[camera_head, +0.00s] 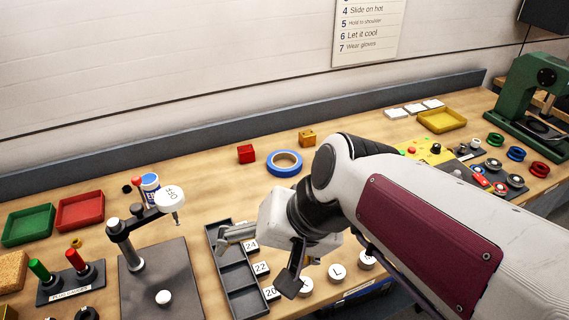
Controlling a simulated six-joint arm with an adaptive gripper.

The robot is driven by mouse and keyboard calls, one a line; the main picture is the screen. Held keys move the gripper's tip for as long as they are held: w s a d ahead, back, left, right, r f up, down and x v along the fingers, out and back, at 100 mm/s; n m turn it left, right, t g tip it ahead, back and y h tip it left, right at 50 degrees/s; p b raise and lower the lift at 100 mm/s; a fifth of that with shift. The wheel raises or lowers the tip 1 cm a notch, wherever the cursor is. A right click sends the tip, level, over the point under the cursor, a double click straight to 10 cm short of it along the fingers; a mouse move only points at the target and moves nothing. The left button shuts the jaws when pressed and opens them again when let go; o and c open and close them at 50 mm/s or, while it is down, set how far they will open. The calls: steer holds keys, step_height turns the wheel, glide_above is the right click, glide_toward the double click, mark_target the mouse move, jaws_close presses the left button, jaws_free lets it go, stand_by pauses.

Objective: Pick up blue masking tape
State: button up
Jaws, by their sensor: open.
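The blue masking tape (284,154) is a blue ring with a pale inner core. It lies flat on the wooden bench, right of the red block and behind my arm. Nothing covers it. My gripper (258,262) is open and empty, in front of the tape and to its left. Its fingers are spread above the dark divided tray and the numbered blocks. It is apart from the tape.
A red block (246,154) and an orange block (307,139) sit close to the tape. The dark tray (232,279) is under my gripper. A stand with a white round head (169,198) rises to the left. Bare bench lies between tape and tray.

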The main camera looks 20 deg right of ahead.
mark_target(301, 167)
steer(key=w+d+f+m+t+y, duration=0.1)
steer(key=w+m+t+y, duration=0.1)
steer(key=w+m, duration=0.7)
steer(key=w+d+f+m+t+y, duration=0.15)
steer(key=w+m, duration=0.35)
steer(key=w, duration=0.7)
steer(key=w+d+f+m+t+h, duration=0.1)
steer(key=w+d+f+m, duration=0.3)
steer(key=d, duration=0.3)
steer(key=w+d+f+m+t+h, duration=0.1)
steer(key=w+d+f+m+h, duration=0.1)
steer(key=w+d+f+m, duration=0.2)
steer(key=w+d+f+m+t+h, duration=0.1)
steer(key=w+d+f+m, duration=0.3)
steer(key=d+m, duration=0.3)
steer(key=shift+w+d+f+t, duration=0.15)
steer(key=shift+d+t, duration=0.05)
steer(key=shift+d, duration=0.6)
steer(key=shift+w+d+f+t, duration=0.15)
steer(key=shift+d, duration=0.6)
steer(key=shift+w, duration=0.1)
steer(key=shift+x, duration=1.2)
